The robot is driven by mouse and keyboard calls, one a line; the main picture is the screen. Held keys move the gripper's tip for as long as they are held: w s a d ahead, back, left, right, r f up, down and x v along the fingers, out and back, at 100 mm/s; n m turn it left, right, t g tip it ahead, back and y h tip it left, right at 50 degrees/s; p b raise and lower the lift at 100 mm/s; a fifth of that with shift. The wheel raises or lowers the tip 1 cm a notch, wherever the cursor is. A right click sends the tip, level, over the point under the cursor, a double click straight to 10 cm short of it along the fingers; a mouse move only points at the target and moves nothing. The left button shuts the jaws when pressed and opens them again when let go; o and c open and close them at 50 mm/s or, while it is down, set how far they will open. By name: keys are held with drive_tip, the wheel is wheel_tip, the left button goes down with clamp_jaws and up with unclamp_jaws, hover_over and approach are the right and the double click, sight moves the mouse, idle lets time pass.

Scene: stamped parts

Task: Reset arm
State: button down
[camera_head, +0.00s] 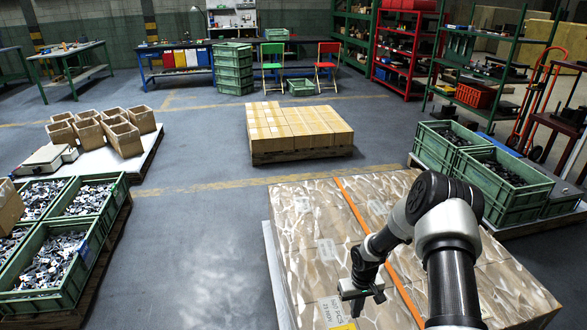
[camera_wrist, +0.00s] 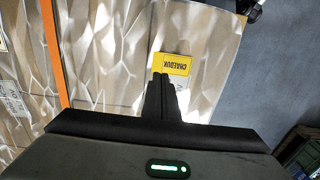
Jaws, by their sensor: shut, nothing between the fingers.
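My gripper (camera_head: 362,299) hangs over the near part of a wide stack of wrapped cartons (camera_head: 310,225) with an orange strap (camera_head: 358,212). In the wrist view, the gripper's fingers (camera_wrist: 161,80) are together with nothing between them. They point at the carton surface (camera_wrist: 110,60), near a yellow label (camera_wrist: 172,64). The orange strap also shows in the wrist view (camera_wrist: 54,60), to the left. I cannot tell the exact gap between the fingertips and the cartons.
Green crates of metal parts (camera_head: 50,262) stand at the left, and more green crates (camera_head: 480,180) at the right. A low carton pallet (camera_head: 300,130) stands beyond. Open boxes (camera_head: 122,138) sit on a pallet at the left. The grey floor (camera_head: 200,210) between is clear.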

wheel_tip(320, 180, up, 31)
drive_tip(key=s+t+h, duration=0.1)
drive_tip(key=t+h, duration=0.1)
drive_tip(key=s+a+r+m+t+y, duration=0.1)
drive_tip(key=s+a+r+t, duration=0.15)
drive_tip(key=s+r, duration=0.85)
drive_tip(key=s+a+r+m+t+y, duration=0.1)
drive_tip(key=s+a+r, duration=0.2)
drive_tip(key=s+r, duration=0.85)
wheel_tip(320, 180, up, 18)
drive_tip(key=s+p, duration=0.2)
drive_tip(key=p, duration=1.8)
drive_tip(key=shift+s+f, duration=0.25)
drive_tip(key=shift+s, duration=0.15)
